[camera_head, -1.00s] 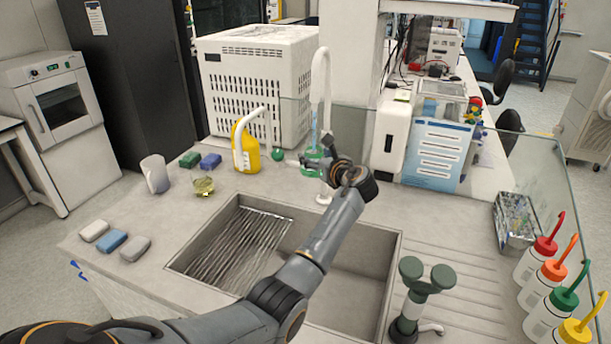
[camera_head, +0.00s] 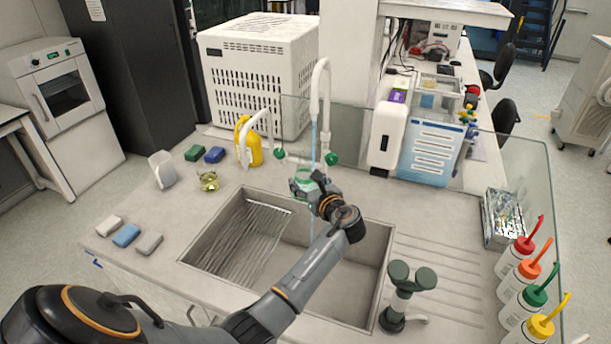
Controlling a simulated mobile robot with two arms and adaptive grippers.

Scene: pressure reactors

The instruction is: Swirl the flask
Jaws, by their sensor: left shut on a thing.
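My left gripper (camera_head: 310,187) is shut on the flask, above the back edge of the sink and below the white tap. The flask (camera_head: 301,181) shows as a small clear, green-tinted shape at the fingertips. The gripper hides part of it, so its contents and exact tilt cannot be told. A thin bluish stream (camera_head: 313,140) runs down from the tap spout (camera_head: 322,90) at the flask. My right gripper is not in view.
The sink basin (camera_head: 350,255) lies below, with a ribbed rack (camera_head: 235,240) at its left. A yellow bottle (camera_head: 250,142), a white beaker (camera_head: 162,170) and sponges (camera_head: 127,235) stand to the left. A green eyewash fixture (camera_head: 401,290) and wash bottles (camera_head: 518,270) are at right.

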